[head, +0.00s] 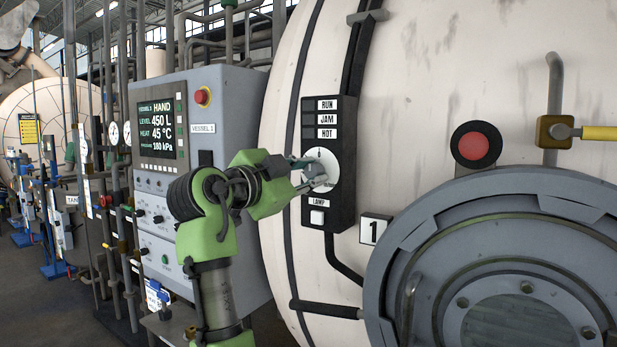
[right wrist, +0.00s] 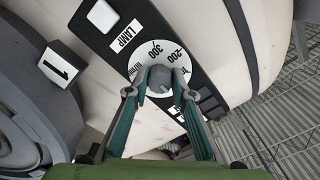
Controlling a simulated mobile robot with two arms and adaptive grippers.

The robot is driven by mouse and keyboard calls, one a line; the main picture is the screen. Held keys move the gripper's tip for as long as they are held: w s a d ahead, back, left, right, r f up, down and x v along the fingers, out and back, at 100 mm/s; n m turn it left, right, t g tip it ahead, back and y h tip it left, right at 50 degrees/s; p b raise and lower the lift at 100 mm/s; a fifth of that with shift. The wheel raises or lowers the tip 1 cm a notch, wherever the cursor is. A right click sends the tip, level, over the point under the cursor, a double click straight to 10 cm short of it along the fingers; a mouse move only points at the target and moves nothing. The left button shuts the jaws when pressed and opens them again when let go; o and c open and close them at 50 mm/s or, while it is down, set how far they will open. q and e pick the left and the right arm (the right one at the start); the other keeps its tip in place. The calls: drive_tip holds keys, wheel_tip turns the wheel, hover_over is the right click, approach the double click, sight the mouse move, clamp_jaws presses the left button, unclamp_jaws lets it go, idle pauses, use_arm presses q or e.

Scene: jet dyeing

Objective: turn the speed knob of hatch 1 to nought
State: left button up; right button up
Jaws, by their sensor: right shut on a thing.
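The speed knob (right wrist: 160,80) is a small grey knob on a round white dial (head: 329,163) with numbers, among them 200 and 300. The dial sits on a black panel (head: 342,207) on the cream vessel, beside the plate marked 1 (head: 375,231). My right gripper (head: 310,172) reaches the dial from the left, and its fingers (right wrist: 160,88) are shut on the knob, one on each side. The fingers partly hide the knob and the lower dial in the right wrist view. The exact setting cannot be read. My left gripper is not in view.
The round grey hatch (head: 440,232) bulges out at the lower right, with a red button (head: 473,146) above it. A grey control cabinet (head: 228,110) with a screen reading HAND stands to the left, close to my right arm. A white lamp button (head: 317,217) lies below the dial.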

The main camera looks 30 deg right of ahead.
drive_tip(key=shift+r, duration=0.1)
idle(0.3)
drive_tip(key=o, duration=1.1)
drive_tip(key=shift+w+d, duration=0.1)
drive_tip(key=shift+d, duration=0.05)
drive_tip(key=v, duration=0.7)
drive_tip(key=shift+a, duration=0.2)
